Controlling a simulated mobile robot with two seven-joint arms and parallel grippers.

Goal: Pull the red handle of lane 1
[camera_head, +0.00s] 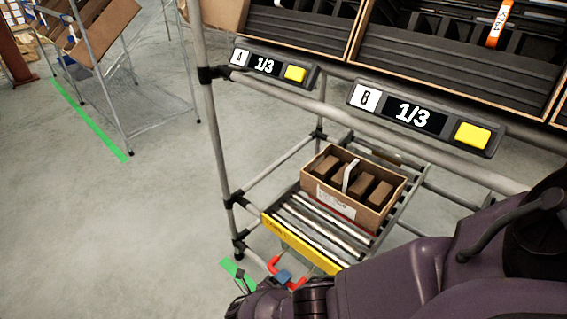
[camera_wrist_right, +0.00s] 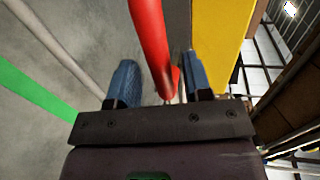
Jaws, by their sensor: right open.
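The red handle (camera_head: 272,265) sits below the yellow front edge of the low roller lane (camera_head: 318,226) in the head view; my right gripper partly covers it. No lane number can be read. My right gripper (camera_head: 262,279) is at the handle, its arm coming in from the lower right. In the right wrist view, the red bar of the handle (camera_wrist_right: 150,40) runs between the two blue fingers of the open gripper (camera_wrist_right: 161,75). A gap shows on the left finger's side; contact on the right finger's side cannot be told. My left gripper is out of view.
A carton (camera_head: 325,196) with brown blocks rests on the roller lane. Above it, displays A (camera_head: 265,65) and B (camera_head: 412,114) each read 1/3 beside yellow buttons. A grey rack post (camera_head: 213,130) stands left of the lane.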

